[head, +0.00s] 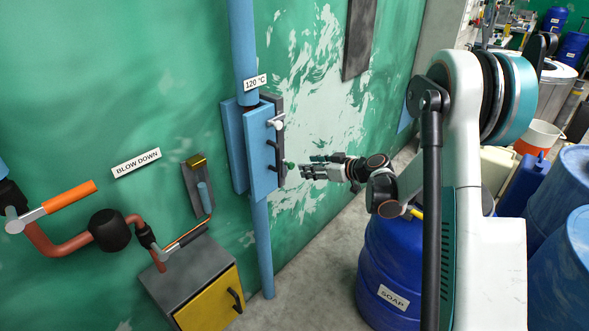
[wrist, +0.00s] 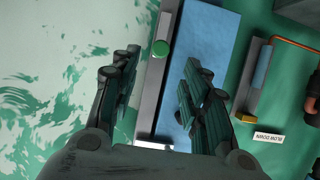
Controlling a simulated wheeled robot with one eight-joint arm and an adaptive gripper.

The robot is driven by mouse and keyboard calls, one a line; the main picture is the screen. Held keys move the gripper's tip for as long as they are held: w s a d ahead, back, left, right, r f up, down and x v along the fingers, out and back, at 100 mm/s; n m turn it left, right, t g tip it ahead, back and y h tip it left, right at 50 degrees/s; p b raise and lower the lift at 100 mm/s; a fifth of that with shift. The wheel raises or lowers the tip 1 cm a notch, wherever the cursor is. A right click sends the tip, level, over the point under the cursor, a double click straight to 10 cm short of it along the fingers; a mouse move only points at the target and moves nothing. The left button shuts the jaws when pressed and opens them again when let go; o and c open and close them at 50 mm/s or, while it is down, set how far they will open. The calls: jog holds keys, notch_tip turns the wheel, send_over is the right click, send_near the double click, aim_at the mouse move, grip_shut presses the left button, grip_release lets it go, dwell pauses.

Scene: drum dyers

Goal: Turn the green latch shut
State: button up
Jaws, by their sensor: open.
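The green latch (head: 290,165) sits low on the right edge of a blue wall box (head: 262,150). In the wrist view its round green end (wrist: 161,47) shows against the grey edge strip of the box, with the blue panel (wrist: 205,45) to its right. My gripper (head: 306,166) reaches in from the right with its fingers pointing at the latch. In the wrist view the fingers of my gripper (wrist: 158,70) are spread, with nothing between them, and the latch end lies ahead of the gap. I cannot tell whether a finger touches it.
A white-ended lever (head: 277,123) sits higher on the box, under the "120 °C" label (head: 255,83). A blue pipe (head: 262,250) runs below the box. A blue soap drum (head: 390,285) stands below my arm. A yellow-fronted cabinet (head: 208,300) stands at lower left.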

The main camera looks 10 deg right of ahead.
aim_at(293, 166)
jog(key=b+x, duration=0.2)
jog(key=x, duration=0.6)
jog(key=shift+w+a+f, duration=0.1)
jog(key=shift+w, duration=0.05)
grip_shut()
